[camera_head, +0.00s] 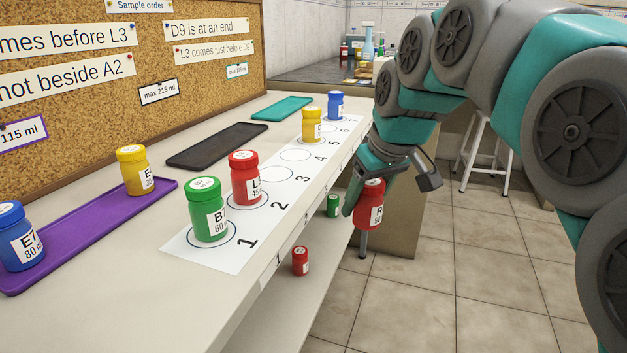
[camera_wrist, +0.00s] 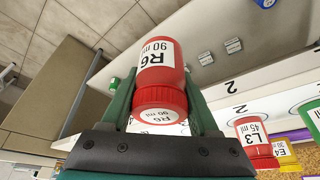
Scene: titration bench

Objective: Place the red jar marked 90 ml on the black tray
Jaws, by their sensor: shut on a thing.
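The red jar (camera_head: 369,207) has a white label with R and a second character; in the wrist view the jar (camera_wrist: 161,82) reads R6, 90 ml. My gripper (camera_head: 360,192) is shut on it, one finger on each side in the wrist view (camera_wrist: 160,100). The jar is held in the air off the bench's front edge, roughly upright. The black tray (camera_head: 216,145) lies empty on the bench top near the cork board, well left of my gripper, beyond the numbered white strip.
The numbered strip (camera_head: 268,211) bears green B, red L3 (camera_head: 244,178), yellow (camera_head: 312,124) and blue jars (camera_head: 335,105). A purple tray (camera_head: 95,235) holds yellow E (camera_head: 134,171) and blue E7 jars (camera_head: 20,237). A teal tray (camera_head: 282,108) is empty. Small jars stand on the lower shelf (camera_head: 300,285).

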